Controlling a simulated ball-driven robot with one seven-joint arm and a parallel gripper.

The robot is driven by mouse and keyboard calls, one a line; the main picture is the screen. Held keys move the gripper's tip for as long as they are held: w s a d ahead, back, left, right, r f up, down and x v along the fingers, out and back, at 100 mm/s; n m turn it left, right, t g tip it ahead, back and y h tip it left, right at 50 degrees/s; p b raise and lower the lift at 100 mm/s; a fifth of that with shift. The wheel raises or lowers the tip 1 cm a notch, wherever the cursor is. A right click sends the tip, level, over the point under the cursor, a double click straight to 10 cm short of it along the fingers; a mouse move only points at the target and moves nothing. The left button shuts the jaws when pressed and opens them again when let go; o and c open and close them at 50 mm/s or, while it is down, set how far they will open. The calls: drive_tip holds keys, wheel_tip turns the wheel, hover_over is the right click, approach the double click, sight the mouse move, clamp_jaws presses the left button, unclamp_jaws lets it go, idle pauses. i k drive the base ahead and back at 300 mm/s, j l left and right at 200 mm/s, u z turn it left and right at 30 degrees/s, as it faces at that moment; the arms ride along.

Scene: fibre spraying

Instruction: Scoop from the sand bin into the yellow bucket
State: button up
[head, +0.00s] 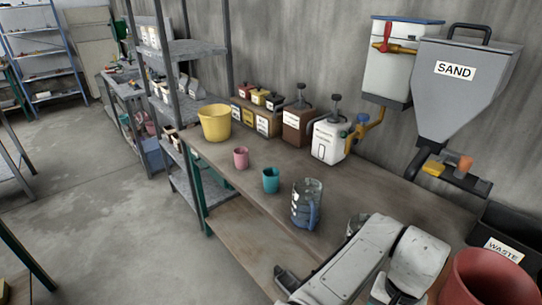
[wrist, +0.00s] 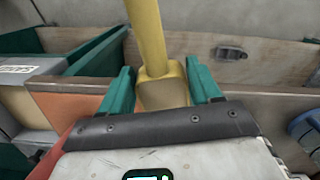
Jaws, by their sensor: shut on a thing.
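In the head view the yellow bucket (head: 214,124) stands upright on the wooden bench, at its far left end. A grey hopper labelled SAND (head: 440,105) hangs on the wall at the right. I cannot make out an open sand bin or any loose sand. In the wrist view my gripper (wrist: 160,88) has its teal fingers closed on a yellow scoop (wrist: 149,35), one finger on each side. The scoop's shaft runs up out of the picture, so its far end is hidden. My gripper is far from the bucket; its fingers cannot be made out in the head view.
On the bench (head: 262,205) are a pink cup (head: 241,158), a teal cup (head: 271,180) and a clear jug (head: 306,205). Dispensers (head: 328,140) line the wall. A red bucket (head: 485,278) and a WASTE bin (head: 505,250) are at the lower right.

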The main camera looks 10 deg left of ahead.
sight(215, 120)
drive_tip(key=i+j+u, duration=0.1)
drive_tip(key=i+j, duration=0.3)
drive_tip(key=i+j+u, duration=0.1)
drive_tip(key=i+j, duration=0.25)
drive_tip(key=i+j+u, duration=0.1)
drive_tip(key=i+j, duration=0.25)
drive_tip(key=i, duration=0.25)
drive_tip(key=i+j+u, duration=0.1)
drive_tip(key=i+j, duration=0.15)
drive_tip(key=i, duration=0.2)
drive_tip(key=i+j+z, duration=0.25)
drive_tip(key=i+j, duration=0.3)
drive_tip(key=i, duration=0.05)
